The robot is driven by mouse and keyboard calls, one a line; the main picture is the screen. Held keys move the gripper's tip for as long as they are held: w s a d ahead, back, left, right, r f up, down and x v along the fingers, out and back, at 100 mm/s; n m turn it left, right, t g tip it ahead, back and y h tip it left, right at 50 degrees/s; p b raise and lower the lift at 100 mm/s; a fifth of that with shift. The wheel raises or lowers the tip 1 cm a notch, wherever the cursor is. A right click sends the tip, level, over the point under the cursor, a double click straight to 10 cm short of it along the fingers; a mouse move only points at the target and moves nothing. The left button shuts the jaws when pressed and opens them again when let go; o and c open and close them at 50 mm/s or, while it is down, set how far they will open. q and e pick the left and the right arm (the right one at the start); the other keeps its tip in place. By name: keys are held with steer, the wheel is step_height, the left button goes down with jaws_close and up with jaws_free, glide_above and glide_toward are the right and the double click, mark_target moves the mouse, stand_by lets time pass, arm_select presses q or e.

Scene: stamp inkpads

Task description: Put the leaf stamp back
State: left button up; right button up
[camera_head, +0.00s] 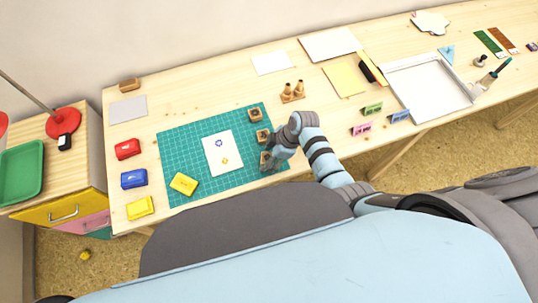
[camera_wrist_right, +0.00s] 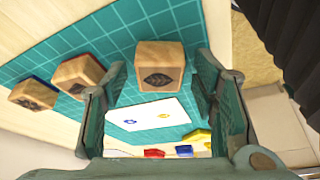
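The leaf stamp (camera_wrist_right: 158,67) is a wooden block with a dark leaf mark, in the middle of the right wrist view. It also shows in the head view (camera_head: 266,158) at the right edge of the green cutting mat (camera_head: 175,145), partly hidden by my gripper. My right gripper (camera_wrist_right: 160,90) is open, with a finger on each side of the leaf stamp and visible gaps beside it. Two other wooden stamps stand in a row with it, the middle one (camera_head: 263,136) and the far one (camera_head: 254,115). My left gripper is not in view.
White paper (camera_head: 220,163) with a blue and a yellow print lies on the mat, beside a yellow pad (camera_head: 183,184). Red (camera_head: 127,149), blue (camera_head: 133,179) and yellow (camera_head: 140,208) inkpads line the left. A wooden holder (camera_head: 292,92) stands behind; small cards (camera_head: 362,129) are right.

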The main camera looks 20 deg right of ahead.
steer(key=shift+r, duration=0.1)
steer(key=shift+r, duration=0.3)
steer(key=p+v, duration=0.3)
steer(key=v, duration=0.8)
steer(key=shift+d+r, duration=0.25)
steer(key=shift+s, duration=0.1)
